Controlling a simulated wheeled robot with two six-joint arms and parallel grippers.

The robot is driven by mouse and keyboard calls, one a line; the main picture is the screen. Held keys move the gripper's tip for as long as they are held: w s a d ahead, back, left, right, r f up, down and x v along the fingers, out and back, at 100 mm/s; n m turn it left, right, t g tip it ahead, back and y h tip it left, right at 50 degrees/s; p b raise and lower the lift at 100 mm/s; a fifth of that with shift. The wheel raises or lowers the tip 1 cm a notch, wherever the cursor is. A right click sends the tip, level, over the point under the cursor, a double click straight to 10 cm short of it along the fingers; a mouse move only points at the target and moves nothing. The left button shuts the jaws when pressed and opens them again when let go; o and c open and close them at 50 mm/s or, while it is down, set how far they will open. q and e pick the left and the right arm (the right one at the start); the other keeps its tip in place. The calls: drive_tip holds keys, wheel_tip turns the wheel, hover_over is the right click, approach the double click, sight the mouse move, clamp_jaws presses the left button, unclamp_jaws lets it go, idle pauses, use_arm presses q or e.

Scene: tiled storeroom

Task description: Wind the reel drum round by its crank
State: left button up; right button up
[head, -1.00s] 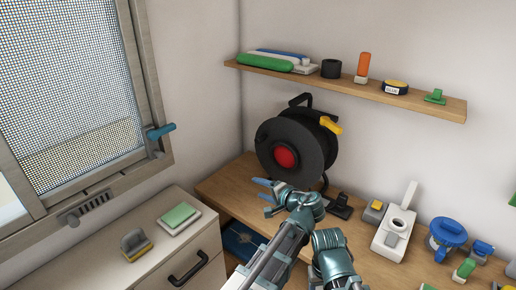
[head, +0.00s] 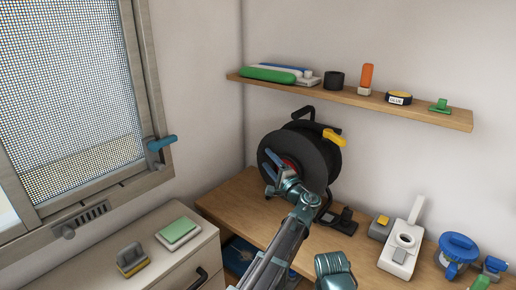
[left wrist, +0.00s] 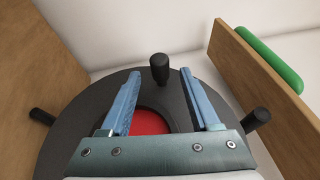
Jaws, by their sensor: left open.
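The cable reel, a black drum (head: 318,157) with a red hub, stands on the wooden bench against the wall. A yellow grip (head: 334,137) sits at its upper right. In the left wrist view the drum face (left wrist: 75,135) fills the lower middle, with the red hub (left wrist: 150,122) partly hidden behind my gripper. My left gripper (head: 269,166) is open in front of the drum; contact with the knob cannot be told. My right gripper is not in view.
A shelf (head: 430,113) with several small items runs above the reel. A white holder (head: 402,245) and a blue round object (head: 458,250) stand to the right on the bench (head: 235,198). A window handle (head: 160,143) and drawer cabinet (head: 140,248) are at left.

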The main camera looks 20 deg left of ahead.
use_arm(q)
drive_tip(key=p+x, duration=0.1)
drive_tip(key=x, duration=0.7)
drive_tip(key=shift+a, duration=0.1)
clamp_jaws()
idle(1.3)
